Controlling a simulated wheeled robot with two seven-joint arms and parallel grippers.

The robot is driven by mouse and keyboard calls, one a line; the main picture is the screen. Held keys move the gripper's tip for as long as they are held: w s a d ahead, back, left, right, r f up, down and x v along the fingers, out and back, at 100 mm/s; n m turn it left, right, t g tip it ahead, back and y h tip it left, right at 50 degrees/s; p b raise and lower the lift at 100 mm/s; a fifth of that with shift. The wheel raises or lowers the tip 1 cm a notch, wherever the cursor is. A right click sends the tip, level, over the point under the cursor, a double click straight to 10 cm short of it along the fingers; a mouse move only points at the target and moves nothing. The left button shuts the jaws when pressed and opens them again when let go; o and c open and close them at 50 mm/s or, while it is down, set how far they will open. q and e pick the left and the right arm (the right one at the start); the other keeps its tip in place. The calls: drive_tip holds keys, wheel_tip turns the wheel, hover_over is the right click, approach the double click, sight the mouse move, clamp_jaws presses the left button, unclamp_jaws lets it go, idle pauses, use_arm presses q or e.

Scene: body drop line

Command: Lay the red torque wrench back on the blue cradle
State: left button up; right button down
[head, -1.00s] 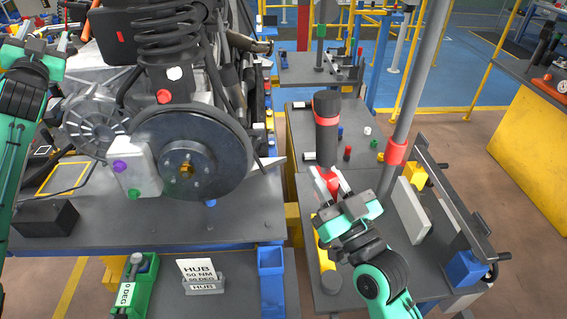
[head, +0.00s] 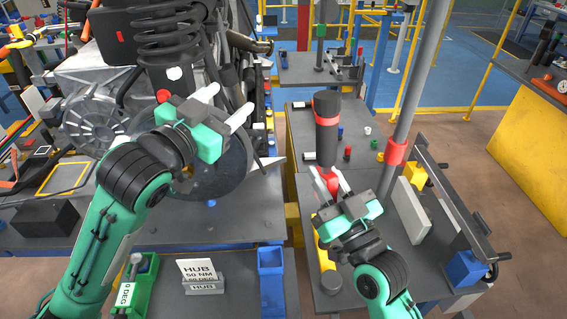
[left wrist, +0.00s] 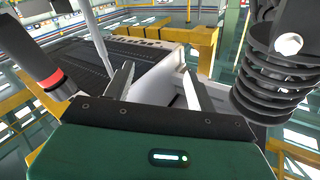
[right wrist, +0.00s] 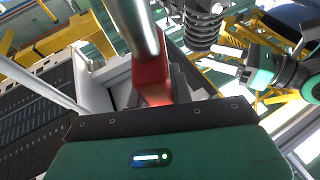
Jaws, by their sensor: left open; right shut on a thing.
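The red torque wrench (head: 326,140), dark with a red band and red lower part, stands roughly upright in my right gripper (head: 327,180). The right wrist view shows its red part and shiny shaft (right wrist: 150,78) between the fingers. What looks like the blue cradle (head: 271,268) is on the front bench, well to the left of and nearer than the wrench; it appears empty. My left gripper (head: 224,105) is open and empty in front of the brake disc (head: 222,178), partly hiding it. Its spread fingers (left wrist: 157,88) show in the left wrist view.
A green holder (head: 140,290) marked 0 DEG and a HUB 50 NM card (head: 197,270) stand left of the blue cradle. A coil spring (head: 165,30) rises above the disc. A grey post (head: 405,100) and a grey plate (head: 411,210) stand right of my right gripper.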

use_arm(q)
drive_tip(key=s+d+f+n+g+h, duration=0.1)
drive_tip(key=s+d+f+g+h, duration=0.1)
drive_tip(key=s+d, duration=0.35)
drive_tip(key=s+d+f+g+h, duration=0.2)
drive_tip(key=s+d+g, duration=0.15)
drive_tip(key=s, duration=0.35)
drive_tip(key=x, duration=1.2)
drive_tip(key=shift+w+r+t, duration=0.35)
drive_tip(key=shift+w+t, duration=0.05)
drive_tip(key=shift+t, duration=0.05)
drive_tip(key=shift+a, duration=0.1)
drive_tip(key=shift+c, duration=0.5)
drive_tip(key=c, duration=1.1)
clamp_jaws()
use_arm(e)
drive_tip(key=c, duration=1.2)
unclamp_jaws()
drive_tip(key=shift+o, duration=0.2)
